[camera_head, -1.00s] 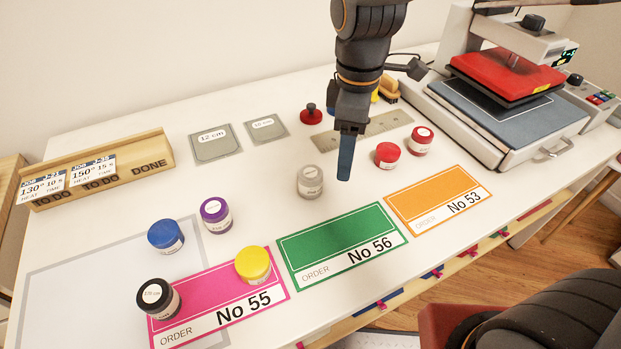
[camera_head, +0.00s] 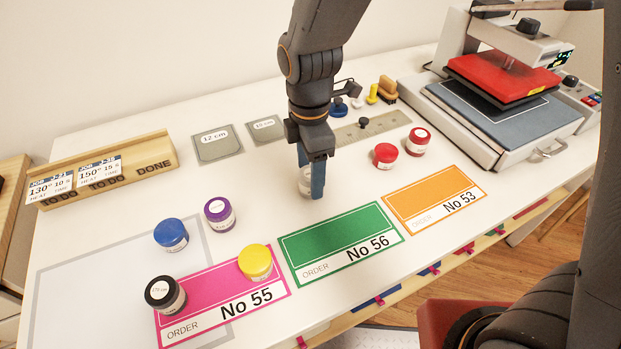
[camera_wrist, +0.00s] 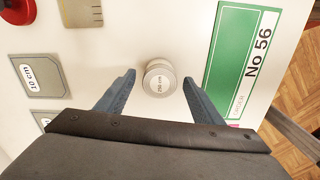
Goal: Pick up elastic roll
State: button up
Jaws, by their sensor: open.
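Several labelled rolls stand upright on the white table. A grey-white roll (camera_head: 305,184) stands behind the green No 56 card and is partly hidden by my gripper (camera_head: 311,186). My gripper is open and points down at this roll. In the wrist view the roll (camera_wrist: 160,78) shows from above, centred between the two blue fingertips (camera_wrist: 158,80), with a gap on each side. How deep the fingers reach beside it is unclear. Other rolls are blue (camera_head: 171,234), purple (camera_head: 219,214), yellow (camera_head: 255,262), black (camera_head: 165,294) and two red (camera_head: 385,155) (camera_head: 418,140).
Order cards in pink (camera_head: 205,290), green (camera_head: 340,241) and orange (camera_head: 435,200) lie along the front. A heat press (camera_head: 500,105) stands at the back right. A wooden rack (camera_head: 105,172) stands at the left. A metal ruler (camera_head: 385,127) lies behind the grey-white roll.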

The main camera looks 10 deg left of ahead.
jog(key=shift+f, duration=0.45)
jog(key=c, duration=1.1)
jog(key=shift+r, duration=0.1)
